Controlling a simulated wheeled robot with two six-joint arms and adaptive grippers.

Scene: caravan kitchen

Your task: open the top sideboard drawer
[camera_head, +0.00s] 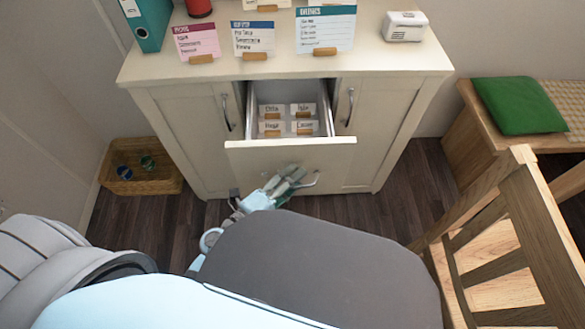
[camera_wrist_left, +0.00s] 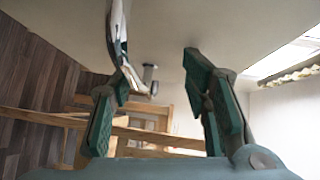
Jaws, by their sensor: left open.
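The top sideboard drawer (camera_head: 290,156) is pulled well out at the middle of the sideboard (camera_head: 180,135), its inside showing several name cards (camera_head: 288,118). Its curved metal handle (camera_head: 306,183) is on the front panel, low in the head view. My left gripper (camera_head: 287,184) is just in front of the panel, at the left part of the handle. In the left wrist view the gripper (camera_wrist_left: 160,76) is open, with the handle (camera_wrist_left: 117,35) by the tip of its left finger. I cannot tell whether they touch. My right gripper is not in view.
Cabinet doors with upright handles flank the drawer. Card stands (camera_head: 325,30), a teal binder (camera_head: 151,22) and a white box (camera_head: 404,27) stand on top. A wicker basket (camera_head: 140,180) is on the floor at left; a wooden chair (camera_head: 500,240) and a bench with a green cushion (camera_head: 518,105) are at right.

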